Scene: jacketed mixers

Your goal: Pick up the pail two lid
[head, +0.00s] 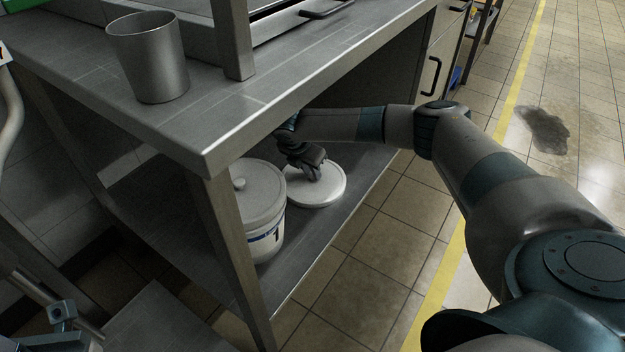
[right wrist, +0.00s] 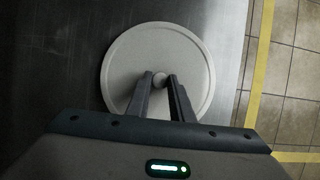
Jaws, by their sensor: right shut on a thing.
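A round white lid (head: 322,194) with a raised rim is low over the lower metal shelf, right of a white pail marked 1 (head: 264,222). My right gripper (head: 314,174) reaches under the tabletop from the right and points down at the lid's middle. In the right wrist view, the lid (right wrist: 124,62) fills the centre, and the right gripper's fingers (right wrist: 160,82) are closed on its small round knob (right wrist: 159,80). The lid looks level; I cannot tell whether it touches the shelf.
The pail marked 1 wears its own knobbed lid (head: 256,188) and stands close left of my right gripper. The metal tabletop (head: 235,110) is above, with a table leg (head: 236,262) in front. A steel beaker (head: 150,60) stands on top. The shelf's front edge is near.

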